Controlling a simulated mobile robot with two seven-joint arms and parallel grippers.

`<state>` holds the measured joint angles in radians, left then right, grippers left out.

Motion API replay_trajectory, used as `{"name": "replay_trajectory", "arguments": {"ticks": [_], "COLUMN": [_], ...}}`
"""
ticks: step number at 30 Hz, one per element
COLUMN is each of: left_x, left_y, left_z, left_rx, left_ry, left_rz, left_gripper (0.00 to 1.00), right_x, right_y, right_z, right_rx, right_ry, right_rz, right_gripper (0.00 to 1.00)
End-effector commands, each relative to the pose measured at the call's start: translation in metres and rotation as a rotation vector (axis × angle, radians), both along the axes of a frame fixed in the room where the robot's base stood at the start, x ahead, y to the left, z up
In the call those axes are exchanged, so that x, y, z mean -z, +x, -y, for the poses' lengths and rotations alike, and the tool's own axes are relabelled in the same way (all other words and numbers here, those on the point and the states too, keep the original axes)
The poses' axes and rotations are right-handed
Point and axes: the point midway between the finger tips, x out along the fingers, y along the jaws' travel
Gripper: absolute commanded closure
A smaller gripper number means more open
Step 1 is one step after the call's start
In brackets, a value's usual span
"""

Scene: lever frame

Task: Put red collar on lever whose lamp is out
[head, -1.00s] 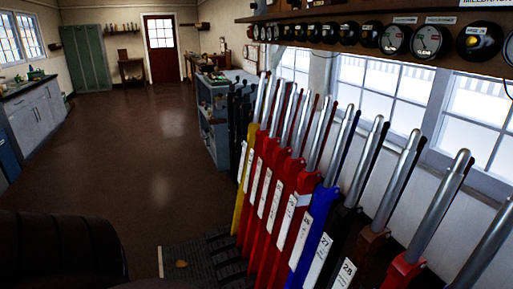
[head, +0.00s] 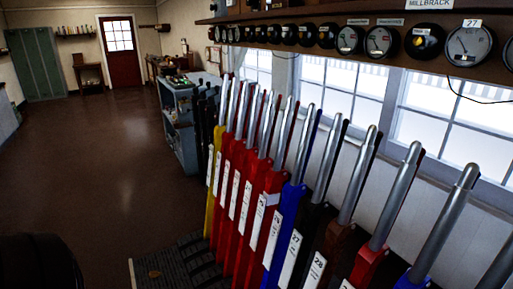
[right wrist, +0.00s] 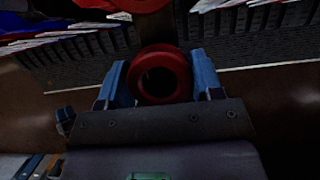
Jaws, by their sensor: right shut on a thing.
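The red collar (right wrist: 162,56) is a thick ring in the right wrist view, with its dark hole facing the camera. My right gripper (right wrist: 160,72) is shut on it, with one blue finger on each side. The levers stand in a row in the head view, with steel handles. They include a yellow lever (head: 214,185), several red levers (head: 262,215), a blue lever (head: 283,225), a black lever (head: 310,230) and a brown lever (head: 338,243). Number plates 27 and 28 are readable. No collar or gripper shows in the head view.
A shelf (head: 390,62) with round dials runs above the levers. I cannot tell which lamp is out. A ribbed tread (head: 150,268) lies at the levers' feet. The floor (head: 110,150) to the left is clear.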

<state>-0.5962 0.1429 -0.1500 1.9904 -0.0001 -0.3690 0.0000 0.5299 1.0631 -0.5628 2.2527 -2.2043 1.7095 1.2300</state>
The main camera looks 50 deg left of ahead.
Motion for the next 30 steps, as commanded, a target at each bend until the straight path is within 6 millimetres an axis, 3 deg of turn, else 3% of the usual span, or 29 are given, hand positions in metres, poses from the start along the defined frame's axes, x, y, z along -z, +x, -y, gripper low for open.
{"name": "replay_trajectory", "arguments": {"ticks": [30], "left_x": [-0.040], "left_y": [0.000], "left_z": [-0.001], "left_rx": [-0.003], "left_ry": [0.000], "left_rz": [0.010], "left_gripper": [0.57], "right_x": [-0.067], "right_y": [0.000], "right_z": [0.000], "right_rx": [0.000], "right_ry": [0.000], "right_rz": [0.002], "right_gripper": [0.61]}}
